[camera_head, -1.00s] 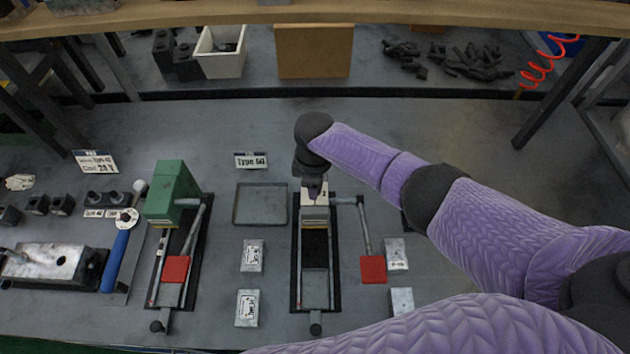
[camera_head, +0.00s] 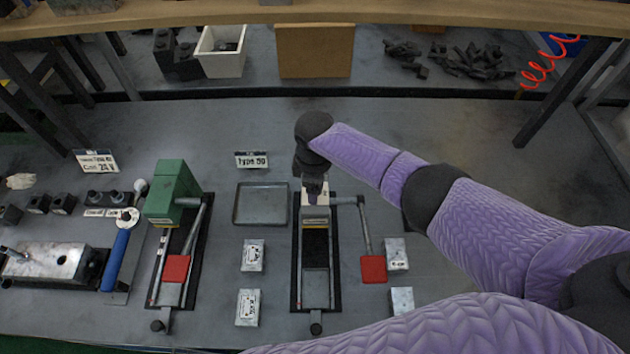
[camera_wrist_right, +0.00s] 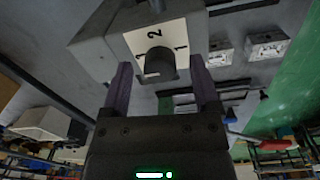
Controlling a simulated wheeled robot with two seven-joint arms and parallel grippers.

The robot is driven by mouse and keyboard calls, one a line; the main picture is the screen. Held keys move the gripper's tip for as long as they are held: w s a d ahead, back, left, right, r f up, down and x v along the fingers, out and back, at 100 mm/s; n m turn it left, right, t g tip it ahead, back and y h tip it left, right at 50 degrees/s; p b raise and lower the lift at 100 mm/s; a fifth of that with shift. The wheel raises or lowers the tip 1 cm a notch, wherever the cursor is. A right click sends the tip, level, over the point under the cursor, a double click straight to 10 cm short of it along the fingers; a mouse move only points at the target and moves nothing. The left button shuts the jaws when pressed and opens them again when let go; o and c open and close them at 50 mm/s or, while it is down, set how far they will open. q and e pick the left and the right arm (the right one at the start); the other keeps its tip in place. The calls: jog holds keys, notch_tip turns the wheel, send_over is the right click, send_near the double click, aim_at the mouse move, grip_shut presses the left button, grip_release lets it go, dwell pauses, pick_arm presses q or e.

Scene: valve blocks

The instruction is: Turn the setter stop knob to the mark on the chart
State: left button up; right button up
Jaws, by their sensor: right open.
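A dark round knob (camera_wrist_right: 161,62) stands on a white dial plate with the figures 1 and 2 in the right wrist view. The dial plate (camera_head: 316,197) is on the far end of the middle fixture in the head view, partly hidden by my right gripper. My right gripper (camera_wrist_right: 162,88) is open, with one purple finger on each side of the knob; I cannot tell whether they touch it. It also shows in the head view, over the dial (camera_head: 314,190). A printed card (camera_head: 95,162) and a "Type" card (camera_head: 251,160) stand on the bench. My left gripper is out of view.
A red-handled lever (camera_head: 373,269) is on the middle fixture's right side. A green fixture (camera_head: 172,194) with another red handle stands to the left. An empty tray (camera_head: 236,205) and several small labelled blocks lie close by. The bench behind my gripper is clear.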

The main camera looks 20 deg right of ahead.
notch_tip(320, 180, up, 9)
jog(key=p, duration=0.3)
jog(key=shift+s, duration=0.1)
jog(key=shift+r, duration=0.5)
jog(key=shift+s, duration=0.1)
